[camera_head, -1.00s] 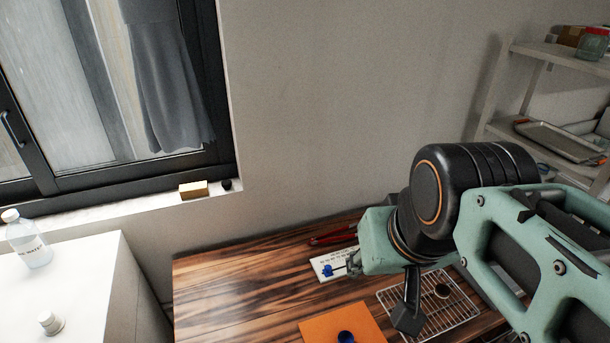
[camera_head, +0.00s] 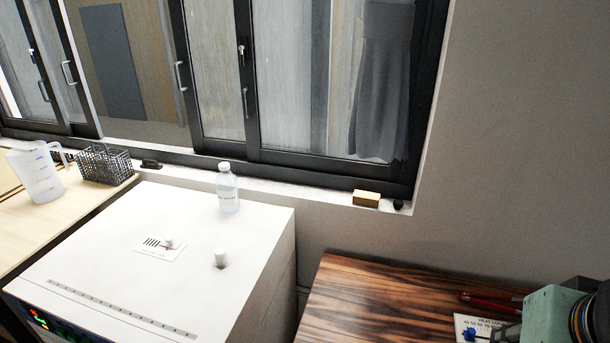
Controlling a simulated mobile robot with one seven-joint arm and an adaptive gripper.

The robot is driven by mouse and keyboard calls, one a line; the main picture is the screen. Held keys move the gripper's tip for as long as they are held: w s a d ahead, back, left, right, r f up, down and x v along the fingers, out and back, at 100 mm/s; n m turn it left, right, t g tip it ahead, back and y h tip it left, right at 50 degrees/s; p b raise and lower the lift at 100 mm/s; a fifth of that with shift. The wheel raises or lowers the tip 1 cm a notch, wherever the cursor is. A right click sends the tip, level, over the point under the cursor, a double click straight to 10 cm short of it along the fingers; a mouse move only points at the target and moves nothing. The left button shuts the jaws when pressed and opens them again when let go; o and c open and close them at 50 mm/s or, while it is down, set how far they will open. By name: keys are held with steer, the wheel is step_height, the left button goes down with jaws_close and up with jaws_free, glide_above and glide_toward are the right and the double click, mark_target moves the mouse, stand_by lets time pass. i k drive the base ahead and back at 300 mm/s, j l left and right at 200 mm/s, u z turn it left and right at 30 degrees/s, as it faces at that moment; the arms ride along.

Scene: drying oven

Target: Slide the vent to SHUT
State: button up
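The white drying oven (camera_head: 110,262) stands at the left, its flat top facing up. On its top lies a white vent plate (camera_head: 152,252) with a row of dark slots and a small pale slider knob (camera_head: 170,243) at the right end of the slots. The lettering is too small to read. A short white upright stub (camera_head: 221,259) stands to the right of the plate. My gripper (camera_head: 485,338) is at the lower right edge, over the wooden table and well away from the vent. Its fingers are mostly cut off, so I cannot tell whether they are open.
A clear water bottle (camera_head: 228,188) stands at the oven top's back edge. A gap separates the oven from the dark wooden table (camera_head: 375,305). A heat log card (camera_head: 470,324), a blue item (camera_head: 469,335) and red pliers-like handles (camera_head: 490,300) lie near my gripper.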

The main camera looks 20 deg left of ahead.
mark_target(168, 242)
steer(key=u, duration=1.2)
steer(key=k+l+u, duration=0.15)
steer(key=u, duration=0.75)
steer(key=i, duration=0.2)
steer(key=k+j, duration=0.15)
steer(key=k, duration=0.3)
steer(key=i+j, duration=1.5)
steer(key=j, duration=0.2)
steer(key=l+z, duration=0.05)
